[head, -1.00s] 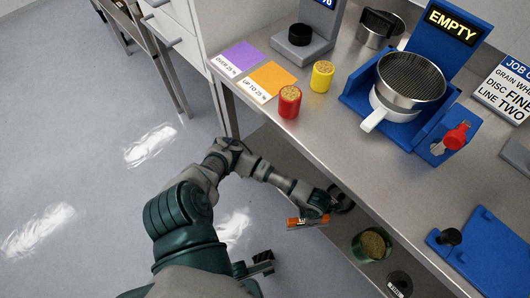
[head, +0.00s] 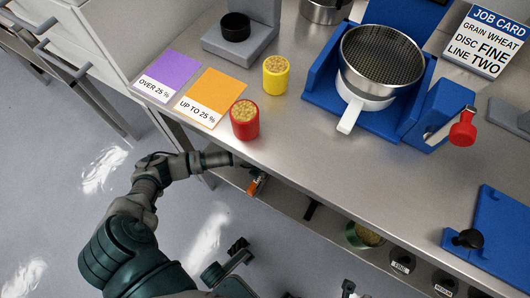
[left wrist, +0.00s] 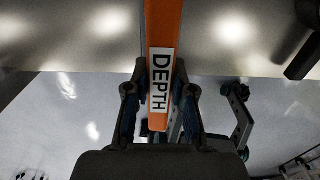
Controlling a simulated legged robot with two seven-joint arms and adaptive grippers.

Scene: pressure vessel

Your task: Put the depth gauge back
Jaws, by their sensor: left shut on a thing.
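The depth gauge (head: 257,184) is an orange bar with a white label, just below the bench's front edge, under the red cup. In the left wrist view the gauge (left wrist: 163,40) reads "DEPTH" and stands upright in the picture between the fingers. My left gripper (left wrist: 160,95) is shut on it near its labelled end. In the head view the left gripper (head: 246,165) is small and partly hidden by the bench edge. A short dark bar (head: 311,208) sticks out below the bench edge, to the right of the gauge.
The red cup (head: 245,120) and yellow cup (head: 276,75) stand on the bench (head: 300,140) by the purple (head: 168,77) and orange cards (head: 212,98). A sieve (head: 382,58) sits in a blue stand. A green jar (head: 363,236) and labelled discs (head: 402,262) lie lower, below the edge.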

